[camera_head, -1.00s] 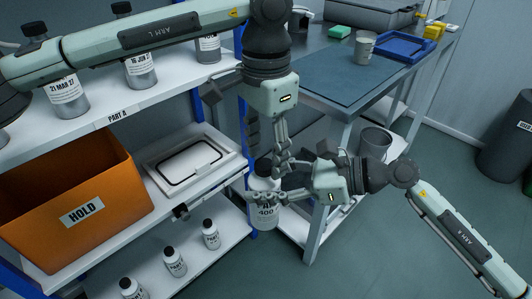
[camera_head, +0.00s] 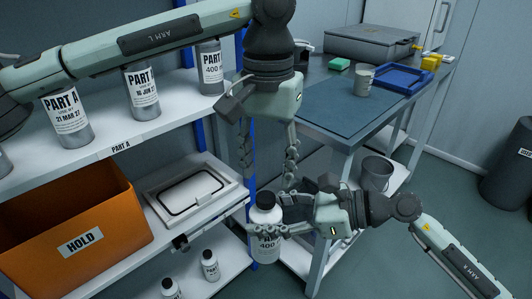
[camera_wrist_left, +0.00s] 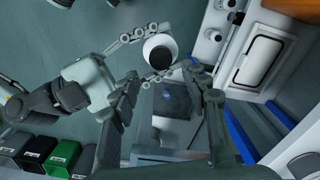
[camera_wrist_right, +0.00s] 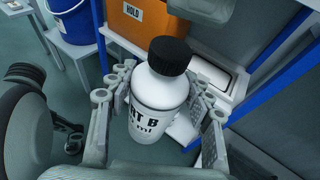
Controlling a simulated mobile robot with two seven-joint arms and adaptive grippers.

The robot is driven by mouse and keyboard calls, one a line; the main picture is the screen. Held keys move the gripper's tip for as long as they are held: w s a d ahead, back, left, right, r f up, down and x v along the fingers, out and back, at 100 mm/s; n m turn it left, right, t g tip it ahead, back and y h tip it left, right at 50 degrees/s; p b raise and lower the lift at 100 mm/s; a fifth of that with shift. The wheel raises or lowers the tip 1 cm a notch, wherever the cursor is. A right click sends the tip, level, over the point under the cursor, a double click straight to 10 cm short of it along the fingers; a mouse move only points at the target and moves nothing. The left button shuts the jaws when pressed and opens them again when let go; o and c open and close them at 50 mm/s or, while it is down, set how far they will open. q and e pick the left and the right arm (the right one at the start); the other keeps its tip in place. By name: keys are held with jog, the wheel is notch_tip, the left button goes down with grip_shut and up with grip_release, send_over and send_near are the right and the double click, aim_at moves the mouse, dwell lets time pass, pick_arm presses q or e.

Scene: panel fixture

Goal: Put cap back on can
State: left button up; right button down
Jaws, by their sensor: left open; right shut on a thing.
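In the right wrist view the can (camera_wrist_right: 157,110) reads "PART B". A black cap (camera_head: 266,197) sits level on the can's neck; it also shows in the right wrist view (camera_wrist_right: 170,54). I cannot tell how tight it is. My left gripper (camera_head: 268,178) is above the can, fingers spread and empty, apart from the cap. The left wrist view looks down on the cap (camera_wrist_left: 160,48) between and beyond the fingers.
An orange HOLD bin (camera_head: 75,222) and a white framed panel (camera_head: 190,197) are on the shelf to the left. Several labelled bottles stand above and below. A blue-grey table (camera_head: 335,97) and a grey bucket (camera_head: 376,173) are to the right.

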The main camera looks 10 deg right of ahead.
pick_arm(q)
jog(key=n, duration=0.5)
jog(key=shift+r, duration=0.2)
jog(key=n, duration=0.7)
jog(key=shift+r+n, duration=0.2)
jog(key=shift+n, duration=0.2)
jog(key=n, duration=0.7)
jog(key=shift+r+n, duration=0.2)
jog(key=shift+n, duration=0.1)
jog(key=n, duration=0.7)
jog(key=shift+a+r, duration=0.1)
jog(key=shift+r, duration=0.15)
jog(key=n, duration=0.5)
jog(key=shift+r+n, duration=0.1)
jog(key=shift+n, duration=0.2)
jog(key=n, duration=0.5)
jog(key=shift+r, duration=0.15)
jog(key=n, duration=0.4)
jog(key=shift+r+n, duration=0.15)
jog(key=shift+n, duration=0.25)
jog(key=n, duration=0.6)
jog(key=shift+s+r, duration=0.1)
jog(key=shift+r, duration=0.05)
